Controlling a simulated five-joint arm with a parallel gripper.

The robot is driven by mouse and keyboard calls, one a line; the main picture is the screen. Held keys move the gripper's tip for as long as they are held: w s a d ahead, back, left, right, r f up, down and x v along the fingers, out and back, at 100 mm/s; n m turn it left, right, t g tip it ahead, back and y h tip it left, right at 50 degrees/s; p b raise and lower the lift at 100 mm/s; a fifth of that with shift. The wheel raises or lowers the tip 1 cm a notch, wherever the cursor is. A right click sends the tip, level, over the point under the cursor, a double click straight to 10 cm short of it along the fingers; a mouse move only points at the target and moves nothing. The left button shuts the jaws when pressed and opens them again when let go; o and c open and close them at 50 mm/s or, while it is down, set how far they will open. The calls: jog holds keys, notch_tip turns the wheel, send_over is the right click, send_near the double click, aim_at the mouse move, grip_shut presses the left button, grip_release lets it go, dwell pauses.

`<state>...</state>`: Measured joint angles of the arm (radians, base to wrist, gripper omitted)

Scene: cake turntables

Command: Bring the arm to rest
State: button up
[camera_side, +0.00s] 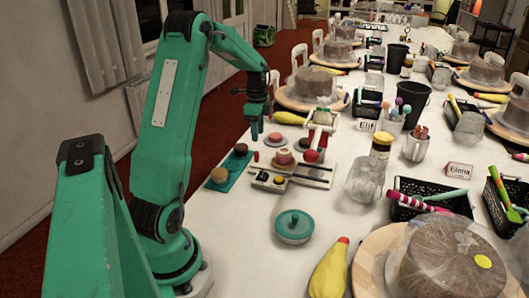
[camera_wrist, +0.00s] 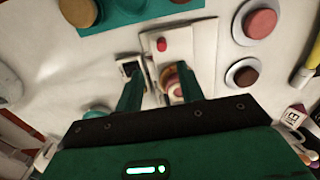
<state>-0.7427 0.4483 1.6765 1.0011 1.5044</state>
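My gripper (camera_side: 256,138) hangs from my green arm, pointing down above the white table. It is in the air over the area of small round cakes and touches nothing I can see. In the wrist view my gripper (camera_wrist: 160,72) shows two green fingers standing apart. No object is clearly held between them. A pale flat device (camera_wrist: 188,45) with a red button shows beyond the fingers; its exact distance from them is hard to tell.
A teal tray (camera_side: 229,171) with round brown pieces lies below my gripper. The table's left front is clear.

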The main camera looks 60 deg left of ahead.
jog(key=s+d+r+n+t, duration=0.25)
jog(key=d+r, duration=0.35)
jog(key=d, duration=0.6)
jog(key=s+d+r+n+t, duration=0.1)
jog(key=s+d+r+n, duration=0.2)
jog(key=d+r, duration=0.7)
jog(key=s+d+f+n+t, duration=0.2)
jog(key=s+d+f+n, duration=0.1)
jog(key=s+d, duration=0.4)
jog(key=d+f, duration=0.1)
jog(key=d, duration=0.2)
jog(key=shift+s+d, duration=0.25)
